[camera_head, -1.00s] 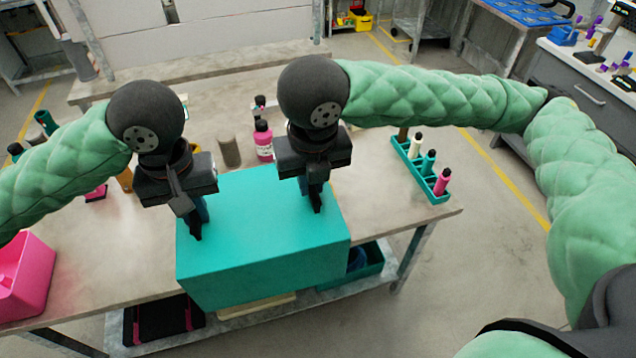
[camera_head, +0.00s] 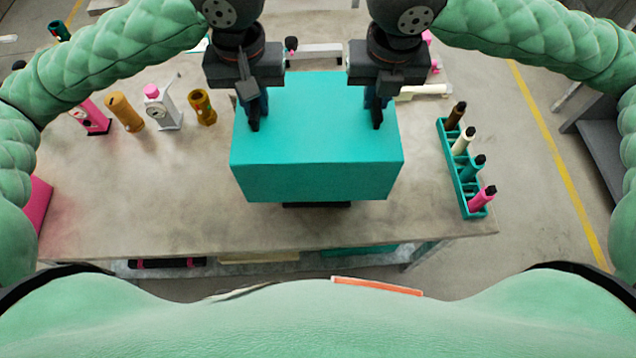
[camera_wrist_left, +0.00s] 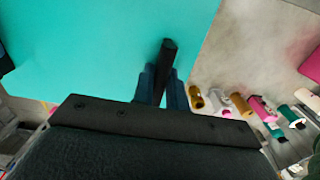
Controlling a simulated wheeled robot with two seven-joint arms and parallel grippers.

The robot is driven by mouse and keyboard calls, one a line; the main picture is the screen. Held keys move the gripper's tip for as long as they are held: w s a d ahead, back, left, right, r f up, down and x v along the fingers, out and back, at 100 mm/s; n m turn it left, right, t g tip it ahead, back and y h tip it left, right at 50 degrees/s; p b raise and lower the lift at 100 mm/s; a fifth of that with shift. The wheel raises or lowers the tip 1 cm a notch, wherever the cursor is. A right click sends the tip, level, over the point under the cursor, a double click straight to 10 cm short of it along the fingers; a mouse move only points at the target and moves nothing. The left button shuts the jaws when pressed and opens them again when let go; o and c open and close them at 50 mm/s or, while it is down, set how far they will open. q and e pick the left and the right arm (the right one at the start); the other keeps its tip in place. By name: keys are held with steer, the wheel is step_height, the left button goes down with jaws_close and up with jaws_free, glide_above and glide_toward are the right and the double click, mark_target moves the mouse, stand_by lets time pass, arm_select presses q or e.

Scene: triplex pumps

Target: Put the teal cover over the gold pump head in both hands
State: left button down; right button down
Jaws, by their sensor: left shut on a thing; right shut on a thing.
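The teal cover (camera_head: 310,135) is a box held level over the middle of the table, with both grippers at its top. My left gripper (camera_head: 254,118) is shut on the cover at its left; the left wrist view shows the fingers (camera_wrist_left: 160,85) around a dark post on the teal top (camera_wrist_left: 90,45). My right gripper (camera_head: 377,116) is shut on the cover at its right. A dark base (camera_head: 316,205) shows under the cover's front edge. I cannot make out a gold pump head there; whatever is beneath the cover is hidden.
Left of the cover stand two gold cylinders (camera_head: 124,112) (camera_head: 201,106), a white pump part with a pink cap (camera_head: 161,106) and a pink part (camera_head: 91,116). A teal rack (camera_head: 455,165) with several bottles is at the right. The front tabletop is clear.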

arm_select(q)
steer(key=shift+s+r, duration=0.1)
steer(key=shift+s, duration=0.05)
arm_select(e)
steer(key=shift+s+a+r, duration=0.1)
steer(key=shift+a, duration=0.05)
